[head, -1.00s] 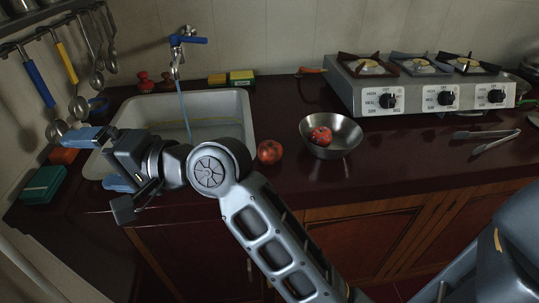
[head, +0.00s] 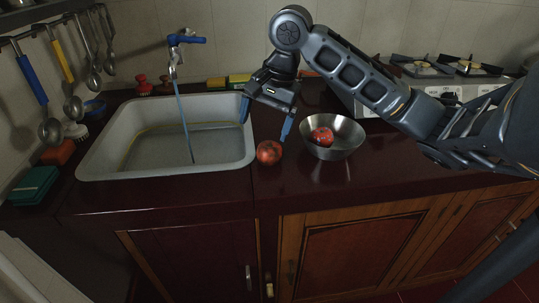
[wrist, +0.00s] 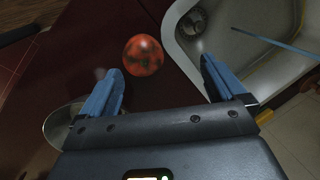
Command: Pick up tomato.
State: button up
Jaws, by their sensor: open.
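A red tomato (head: 269,152) with dark patches sits on the dark counter between the sink and a metal bowl. It also shows in the wrist view (wrist: 143,55), ahead of and between the two blue fingertips. My gripper (head: 265,125) is open and empty, pointing down above and just behind the tomato, its fingers spread to either side. It also shows in the wrist view (wrist: 162,80). The fingers do not appear to touch the tomato.
The sink (head: 105,168) with a blue faucet (head: 187,40) lies left. The stove (head: 372,104) is behind right, partly hidden by my arm. Counter in front is clear.

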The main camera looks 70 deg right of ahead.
aim_at(272, 144)
jog(key=shift+s+d+f+g, duration=0.15)
jog(key=shift+s+d+g, duration=0.15)
jog(key=shift+s+d, duration=0.35)
jog(key=shift+s+f+m, duration=0.2)
jog(key=shift+s+m, duration=0.05)
jog(key=shift+m, duration=0.05)
jog(key=f, duration=0.5)
jog(key=w+f, duration=0.1)
jog(key=f, duration=0.1)
jog(key=shift+a+f, duration=0.15)
jog(key=shift+c, duration=0.2)
jog(key=c, duration=1.2)
jog(key=shift+o, duration=0.2)
